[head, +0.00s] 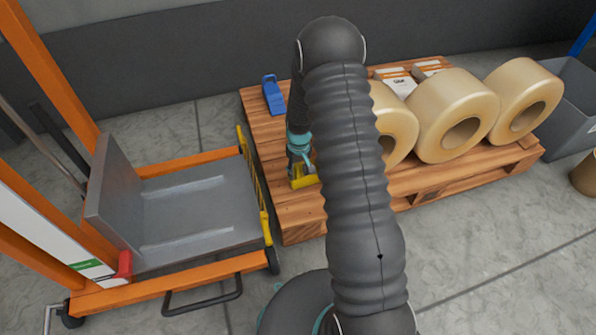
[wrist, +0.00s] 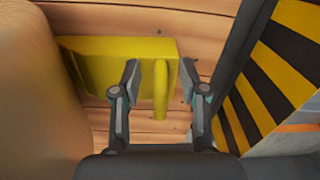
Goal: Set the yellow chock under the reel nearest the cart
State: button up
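The yellow chock (head: 303,184) lies on the wooden pallet at its end by the cart, partly hidden by my gripper (head: 299,163). In the wrist view the chock (wrist: 112,50) shows with its upright handle (wrist: 161,92). My gripper (wrist: 159,72) is open, one finger on each side of the handle, with gaps showing. The tan reel nearest the cart (head: 397,122) is partly hidden behind my arm; it fills the left of the wrist view (wrist: 38,105). The chock's left end reaches the reel's edge there; I cannot tell whether they touch.
The cart (head: 200,210) with orange frame stands left of the pallet (head: 262,130); its black-yellow striped edge (wrist: 262,90) is close by my gripper. Two more reels (head: 452,115) (head: 524,100) stand to the right. A blue chock-like block (head: 272,95) lies at the back left.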

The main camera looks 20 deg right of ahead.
notch_tip(320, 180, up, 12)
jog(key=shift+d, duration=0.15)
dwell(0.6)
jog(key=s+a+r+t+p, duration=0.2)
jog(key=s+r, duration=1.3)
jog(key=r, duration=0.1)
jog(key=s+a+r+m+t+p, duration=0.1)
jog(key=s+a+r+t+p, duration=0.1)
jog(key=s+r, duration=1.3)
jog(key=shift+s+a+r+m+t, duration=0.3)
jog(key=shift+a+r+t, duration=0.3)
jog(key=shift+t, duration=0.2)
